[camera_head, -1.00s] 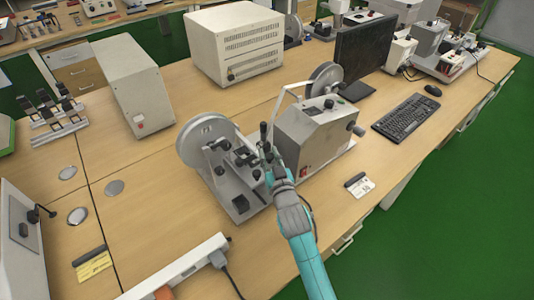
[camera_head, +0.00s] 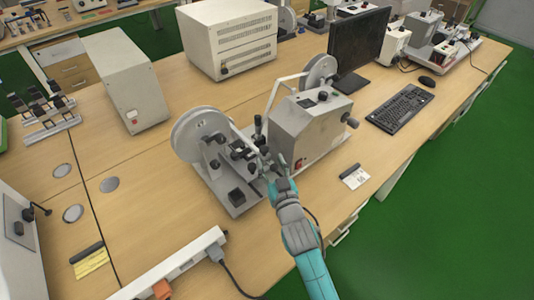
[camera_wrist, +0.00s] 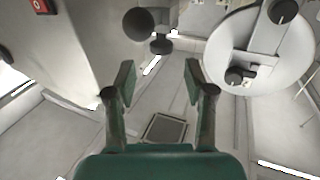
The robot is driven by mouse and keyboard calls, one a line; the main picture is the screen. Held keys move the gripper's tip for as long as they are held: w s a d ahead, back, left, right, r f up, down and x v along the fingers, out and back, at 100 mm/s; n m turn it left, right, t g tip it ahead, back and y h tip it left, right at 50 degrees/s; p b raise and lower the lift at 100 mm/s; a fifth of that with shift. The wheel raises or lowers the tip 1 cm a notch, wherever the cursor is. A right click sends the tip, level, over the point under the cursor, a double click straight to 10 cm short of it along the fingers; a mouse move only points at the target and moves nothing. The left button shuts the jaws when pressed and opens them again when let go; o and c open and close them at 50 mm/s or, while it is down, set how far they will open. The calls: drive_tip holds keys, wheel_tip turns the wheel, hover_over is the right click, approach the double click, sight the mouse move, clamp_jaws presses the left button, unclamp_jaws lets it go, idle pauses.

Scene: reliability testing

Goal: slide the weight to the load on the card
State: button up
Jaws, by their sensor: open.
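The tester is a grey bench machine with a pale disc (camera_head: 197,135), a motor box (camera_head: 310,128) and a base plate (camera_head: 218,190). Dark fittings and a black upright knob (camera_head: 258,127) stand between disc and box; I cannot tell surely which part is the weight. The white card (camera_head: 355,177) lies at the table's right edge, its print too small to read. My gripper (camera_head: 273,163) is over the front of the machine, beside these fittings. In the wrist view my gripper (camera_wrist: 160,82) is open and empty, with a dark round knob (camera_wrist: 138,22) beyond its fingertips.
A yellow card (camera_head: 91,262) lies at lower left. A white power strip (camera_head: 170,265) runs along the front. A monitor (camera_head: 358,45) and keyboard (camera_head: 401,108) stand right of the machine. Bare table (camera_head: 140,205) shows to its left.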

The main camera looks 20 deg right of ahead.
drive_tip(key=s, duration=0.6)
drive_tip(key=shift+a, duration=0.2)
drive_tip(key=s+f+n+g+y, duration=0.1)
drive_tip(key=s+f, duration=0.2)
drive_tip(key=s, duration=0.7)
drive_tip(key=s+f+g+y, duration=0.1)
drive_tip(key=s+f, duration=0.3)
drive_tip(key=s, duration=0.5)
drive_tip(key=s+r, duration=0.2)
drive_tip(key=s, duration=0.7)
drive_tip(key=s+r+g, duration=0.1)
drive_tip(key=s+r, duration=0.1)
drive_tip(key=s, duration=0.7)
drive_tip(key=shift+s+a+r, duration=0.25)
drive_tip(key=shift+s+a, duration=0.1)
drive_tip(key=shift+s, duration=0.05)
